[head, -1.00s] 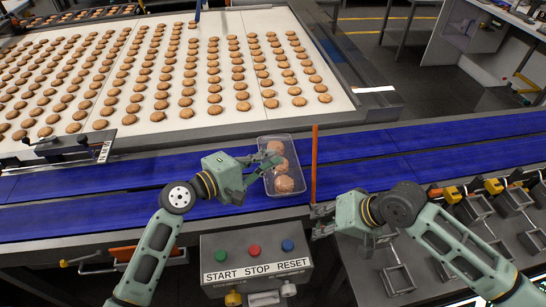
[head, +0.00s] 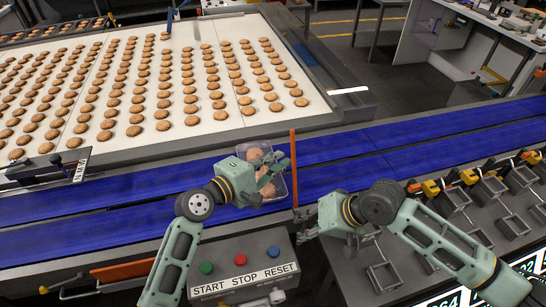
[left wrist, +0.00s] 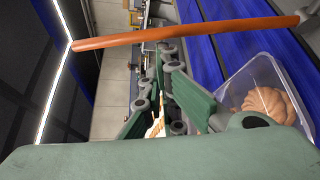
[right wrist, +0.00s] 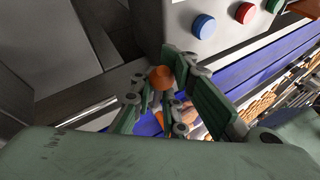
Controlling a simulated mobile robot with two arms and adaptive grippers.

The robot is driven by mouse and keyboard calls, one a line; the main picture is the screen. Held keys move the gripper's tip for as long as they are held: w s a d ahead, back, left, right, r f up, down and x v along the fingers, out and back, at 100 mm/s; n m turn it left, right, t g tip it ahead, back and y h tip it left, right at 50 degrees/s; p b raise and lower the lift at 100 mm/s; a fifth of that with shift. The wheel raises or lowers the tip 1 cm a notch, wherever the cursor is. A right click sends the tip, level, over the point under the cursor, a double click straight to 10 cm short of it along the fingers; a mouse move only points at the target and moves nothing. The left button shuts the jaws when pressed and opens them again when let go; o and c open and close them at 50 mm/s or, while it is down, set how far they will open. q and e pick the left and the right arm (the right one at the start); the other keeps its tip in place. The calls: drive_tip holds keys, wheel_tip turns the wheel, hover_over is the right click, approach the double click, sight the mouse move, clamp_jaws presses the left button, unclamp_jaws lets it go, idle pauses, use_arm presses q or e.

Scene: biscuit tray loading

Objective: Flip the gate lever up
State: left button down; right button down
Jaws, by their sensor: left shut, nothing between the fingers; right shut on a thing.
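A slim orange bar (head: 293,170) stands out over the blue conveyor; it also crosses the top of the left wrist view (left wrist: 190,33). My right gripper (head: 304,228) is at the bar's near end. In the right wrist view its fingers (right wrist: 155,98) are shut on the round orange end of the gate lever (right wrist: 160,77). How that end joins the bar is hidden. My left gripper (head: 284,165) is shut and empty, over the clear biscuit tray (head: 284,190) and just left of the bar. It hides part of the tray and its biscuits.
A control box (head: 245,268) with green, red and blue buttons stands in front of the conveyor. Rows of biscuits lie on the white belt (head: 330,108) behind. Metal frames with yellow parts (head: 455,198) line the right side. The blue belt (head: 400,150) right of the bar is clear.

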drive_tip(key=shift+a+r, duration=0.1)
drive_tip(key=shift+r, duration=0.05)
use_arm(q)
drive_tip(key=shift+s+d+r, duration=0.1)
drive_tip(key=shift+s+d, duration=0.15)
drive_tip(key=shift+s, duration=0.2)
drive_tip(key=shift+s+d+r+m, duration=0.15)
drive_tip(key=shift+s+m, duration=0.1)
drive_tip(key=shift+m, duration=0.05)
use_arm(e)
drive_tip(key=shift+w, duration=0.2)
drive_tip(key=c, duration=2.1)
unclamp_jaws()
drive_tip(key=shift+a+r, duration=0.1)
drive_tip(key=shift+o, duration=1.4)
drive_tip(key=shift+s, duration=0.2)
use_arm(q)
drive_tip(key=shift+s+r+t, duration=0.15)
drive_tip(key=shift+t, duration=0.15)
use_arm(e)
drive_tip(key=shift+d, duration=0.2)
